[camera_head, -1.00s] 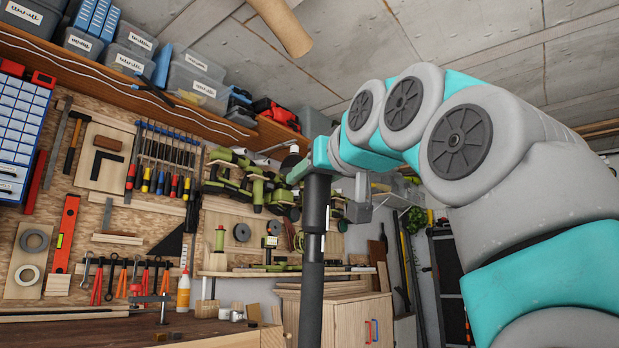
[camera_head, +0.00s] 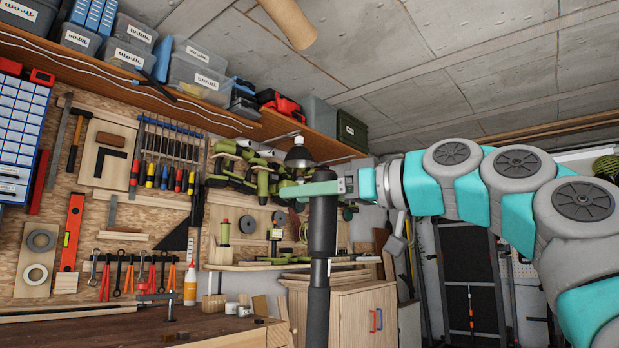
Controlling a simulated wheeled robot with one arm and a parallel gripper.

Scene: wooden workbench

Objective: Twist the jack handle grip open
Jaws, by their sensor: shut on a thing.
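The jack handle stands nearly upright in the lower middle of the view, a long dark bar with a thicker black grip (camera_head: 322,228) at its top. A narrower grey section shows below the grip, then a dark shaft (camera_head: 317,322) that runs out of the bottom edge. My gripper (camera_head: 322,187) is shut on the top end of the grip, reaching in from the right with the arm almost level. Its fingers are small and partly merge with the green tools behind. The jack's body is out of view.
A wooden workbench (camera_head: 130,336) lies at lower left, under a pegboard of hand tools. A wooden cabinet (camera_head: 352,310) stands behind the handle. A shelf of storage boxes (camera_head: 196,75) runs above. Open space surrounds the handle at the front.

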